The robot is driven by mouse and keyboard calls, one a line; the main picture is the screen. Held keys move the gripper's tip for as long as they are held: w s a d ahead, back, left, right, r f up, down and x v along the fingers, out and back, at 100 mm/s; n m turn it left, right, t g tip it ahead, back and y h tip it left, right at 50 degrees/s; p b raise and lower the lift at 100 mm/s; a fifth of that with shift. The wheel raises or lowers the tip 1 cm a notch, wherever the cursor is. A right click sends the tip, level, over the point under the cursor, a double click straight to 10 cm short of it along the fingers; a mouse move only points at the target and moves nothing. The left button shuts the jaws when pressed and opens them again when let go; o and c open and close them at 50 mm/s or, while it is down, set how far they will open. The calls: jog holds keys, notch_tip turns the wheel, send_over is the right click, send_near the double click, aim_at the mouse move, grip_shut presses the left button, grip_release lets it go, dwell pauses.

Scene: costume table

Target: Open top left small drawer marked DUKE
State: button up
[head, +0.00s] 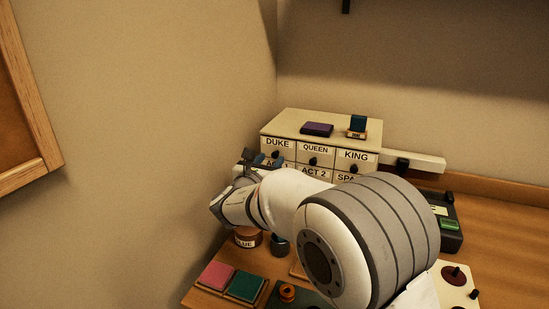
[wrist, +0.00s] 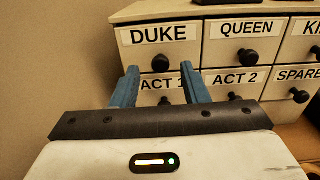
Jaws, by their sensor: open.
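The small drawer marked DUKE (wrist: 160,52) is the top left drawer of a cream cabinet (head: 310,127). It looks shut, flush with its neighbours, and has a round black knob (wrist: 160,63). The DUKE label also shows in the head view, where my arm and gripper cover the lower left of the cabinet. My gripper (wrist: 160,78) is open and empty, with its blue fingers pointing at the cabinet. In the wrist view the DUKE knob lies between and just above the fingertips. I cannot tell how far the fingertips are from the knob.
Drawers QUEEN (wrist: 246,45), ACT 1 (wrist: 162,85) and ACT 2 (wrist: 235,80) adjoin DUKE. A wall rises close on the left. Pink (head: 216,275) and green (head: 245,286) pads lie in front.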

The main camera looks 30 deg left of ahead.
aim_at(274, 147)
jog(key=shift+w+a, duration=0.15)
jog(key=shift+w, duration=1.25)
jog(key=shift+c, duration=0.4)
grip_shut()
